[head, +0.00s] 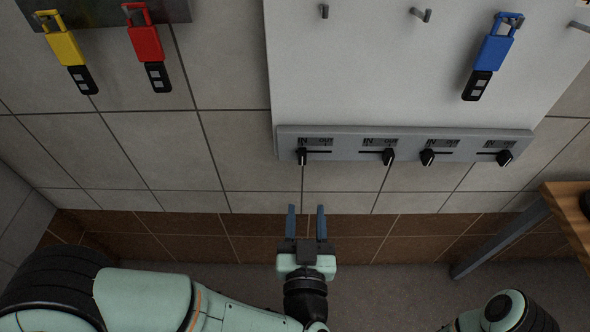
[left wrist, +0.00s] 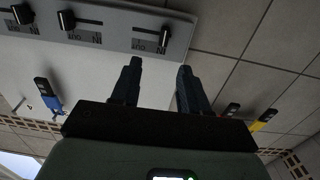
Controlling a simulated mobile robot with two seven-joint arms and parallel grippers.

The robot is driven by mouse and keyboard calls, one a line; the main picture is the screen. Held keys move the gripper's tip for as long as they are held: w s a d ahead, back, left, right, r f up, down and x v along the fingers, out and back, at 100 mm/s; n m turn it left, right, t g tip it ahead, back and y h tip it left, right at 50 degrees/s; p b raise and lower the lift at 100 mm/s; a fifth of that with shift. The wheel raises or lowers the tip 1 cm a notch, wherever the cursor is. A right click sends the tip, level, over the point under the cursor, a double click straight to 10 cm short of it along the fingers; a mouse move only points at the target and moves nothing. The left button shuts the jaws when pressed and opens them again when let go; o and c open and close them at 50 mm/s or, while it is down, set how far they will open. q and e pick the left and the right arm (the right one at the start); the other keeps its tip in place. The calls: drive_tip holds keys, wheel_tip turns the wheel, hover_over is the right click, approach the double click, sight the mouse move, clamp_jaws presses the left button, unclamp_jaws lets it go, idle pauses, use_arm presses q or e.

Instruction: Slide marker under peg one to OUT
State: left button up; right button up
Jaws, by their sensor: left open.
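The marker under peg one (head: 301,157) is a black knob at the left, IN end of the leftmost slot on the grey strip (head: 405,132). It also shows in the left wrist view (left wrist: 165,38). Peg one (head: 324,10) is empty on the white board above. My left gripper (head: 306,208) is open and empty, just below the strip in the picture, with its fingers pointing toward the wall. It appears apart from the marker. Its fingers (left wrist: 157,82) also show in the left wrist view. My right gripper is not in view.
The second marker (head: 388,157) sits at OUT, the third (head: 428,158) at IN, the fourth (head: 505,157) at OUT. A blue tag (head: 494,52) hangs on the board; red (head: 146,44) and yellow (head: 65,48) tags hang left. A wooden table (head: 570,205) stands right.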

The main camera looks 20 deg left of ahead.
sight(303, 158)
use_arm(q)
drive_tip(key=p+x, duration=0.1)
drive_tip(key=x, duration=0.3)
drive_tip(key=p+x, duration=0.1)
drive_tip(key=x, duration=0.3)
drive_tip(key=p+x, duration=0.1)
drive_tip(key=x, duration=0.4)
drive_tip(key=shift+s+a+r, duration=0.1)
drive_tip(key=shift+a+r, duration=0.3)
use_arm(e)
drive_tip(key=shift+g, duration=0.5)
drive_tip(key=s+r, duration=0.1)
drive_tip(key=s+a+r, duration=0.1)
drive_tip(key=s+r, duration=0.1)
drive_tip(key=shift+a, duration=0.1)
use_arm(q)
clamp_jaws()
